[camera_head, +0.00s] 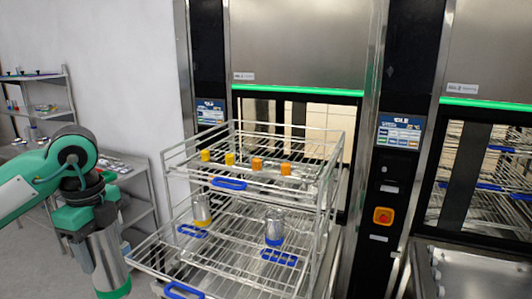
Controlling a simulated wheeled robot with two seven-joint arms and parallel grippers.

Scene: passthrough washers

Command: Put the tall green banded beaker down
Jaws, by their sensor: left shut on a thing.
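The tall green banded beaker (108,262) is a grey metal cylinder with a green band at its lower end. It hangs upright at the lower left of the head view, to the left of the wire rack. My left gripper (88,222) is shut on it from above. The fingertips and the beaker's upper end are partly hidden by the gripper's own body. My right gripper is not in view.
A two-level wire rack (215,262) with blue handles stands before a washer. A yellow-banded beaker (201,210) and a blue-banded beaker (274,228) stand on its lower level. Several yellow and orange pieces sit on the upper level. A metal shelf (138,208) stands behind my left arm.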

